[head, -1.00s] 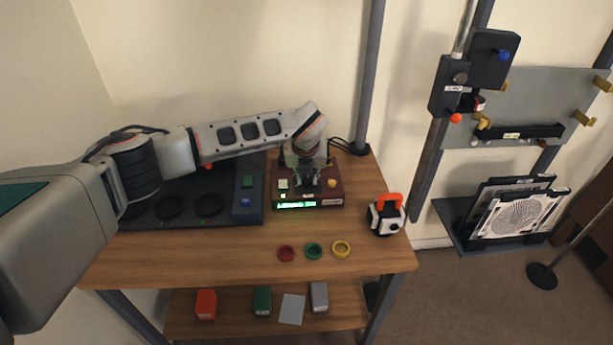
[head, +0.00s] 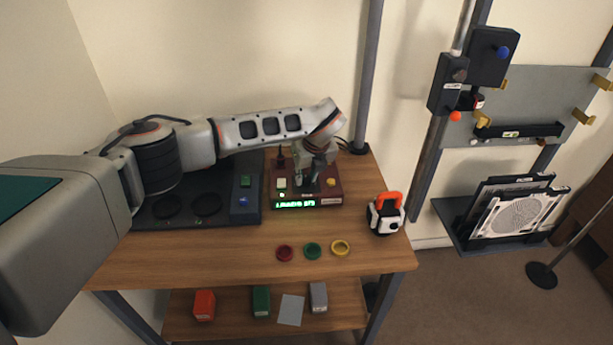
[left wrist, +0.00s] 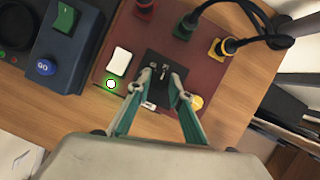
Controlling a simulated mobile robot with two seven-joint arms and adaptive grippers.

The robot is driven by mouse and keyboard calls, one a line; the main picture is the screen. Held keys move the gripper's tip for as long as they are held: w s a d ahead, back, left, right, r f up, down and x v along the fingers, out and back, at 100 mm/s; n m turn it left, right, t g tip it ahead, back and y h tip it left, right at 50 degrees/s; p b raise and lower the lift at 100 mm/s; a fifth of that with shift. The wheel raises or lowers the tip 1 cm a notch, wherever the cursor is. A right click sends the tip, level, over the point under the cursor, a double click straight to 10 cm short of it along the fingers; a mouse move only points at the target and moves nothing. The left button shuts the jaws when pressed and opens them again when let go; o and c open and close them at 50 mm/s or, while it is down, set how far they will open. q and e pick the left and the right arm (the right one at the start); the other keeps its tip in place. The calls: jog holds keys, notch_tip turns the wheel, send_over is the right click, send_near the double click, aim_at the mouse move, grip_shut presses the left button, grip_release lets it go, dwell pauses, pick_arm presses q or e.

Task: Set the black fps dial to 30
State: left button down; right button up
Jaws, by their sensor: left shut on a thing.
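The maroon box (head: 331,197) stands at the back right of the wooden table, with a lit green display (head: 294,204) on its front; I cannot read the text surely. My left gripper (head: 313,184) reaches down onto the top of the box. In the left wrist view its two fingers (left wrist: 165,87) are on either side of the black dial (left wrist: 165,90), shut on it. The dial's setting and its marks are not readable. The dial is mostly hidden by the fingers in the head view. My right gripper is not in view.
A white rocker switch (left wrist: 119,61) and a yellow button (left wrist: 197,102) flank the dial. Red, green and yellow plugs with black cables are behind it. A dark unit with a blue GO button (left wrist: 46,67) is to the left. Several coloured rings lie in front.

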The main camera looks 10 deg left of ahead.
pick_arm(q)
jog(key=c, duration=1.8)
grip_release()
jog(key=v, duration=1.2)
jog(key=shift+r, duration=0.1)
